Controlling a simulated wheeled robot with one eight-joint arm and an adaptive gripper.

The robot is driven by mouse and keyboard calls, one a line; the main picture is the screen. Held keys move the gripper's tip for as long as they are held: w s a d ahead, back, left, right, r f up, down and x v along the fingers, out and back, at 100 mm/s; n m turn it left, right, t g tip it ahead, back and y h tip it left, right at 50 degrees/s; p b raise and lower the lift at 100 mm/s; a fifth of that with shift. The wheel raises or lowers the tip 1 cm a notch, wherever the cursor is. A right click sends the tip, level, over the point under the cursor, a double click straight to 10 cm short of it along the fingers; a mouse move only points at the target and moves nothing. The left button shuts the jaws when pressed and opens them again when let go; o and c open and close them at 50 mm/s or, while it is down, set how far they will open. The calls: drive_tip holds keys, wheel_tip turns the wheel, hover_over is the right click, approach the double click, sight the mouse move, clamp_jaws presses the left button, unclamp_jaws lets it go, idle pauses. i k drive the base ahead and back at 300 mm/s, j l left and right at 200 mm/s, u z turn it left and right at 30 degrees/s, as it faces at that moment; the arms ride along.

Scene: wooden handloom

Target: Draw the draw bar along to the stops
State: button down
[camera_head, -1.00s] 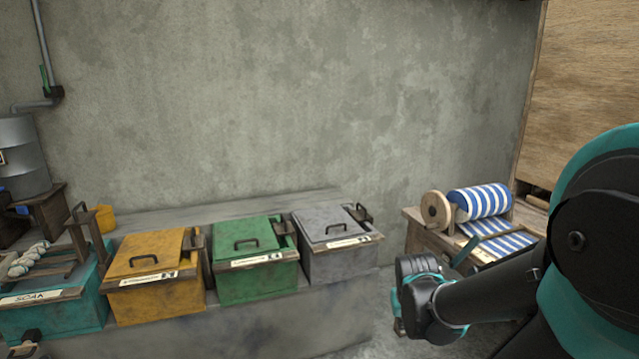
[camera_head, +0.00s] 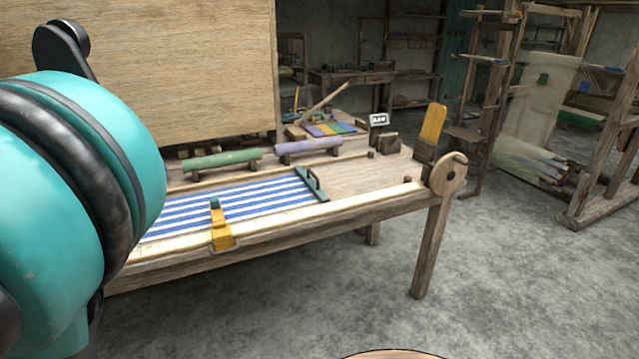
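The draw bar (camera_head: 313,184) is a dark green bar with a raised handle, lying across the table at the right end of the blue-and-white striped cloth (camera_head: 255,200). Two small wooden blocks, which look like the stops, sit farther right: one on the far rail (camera_head: 371,154) and one on the near rail (camera_head: 407,180). Bare tabletop shows between the bar and these blocks. My gripper is out of view. Only a large teal and black part of my arm fills the left side and hides the table's left part.
The wooden table (camera_head: 330,217) carries a yellow clamp (camera_head: 221,228) on its near edge, green (camera_head: 222,160) and lilac (camera_head: 308,146) rollers behind the cloth, and a wooden wheel (camera_head: 448,174) at its right end. A loom frame (camera_head: 600,130) stands right.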

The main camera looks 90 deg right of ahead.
sight(314, 188)
drive_tip(key=z, duration=3.05)
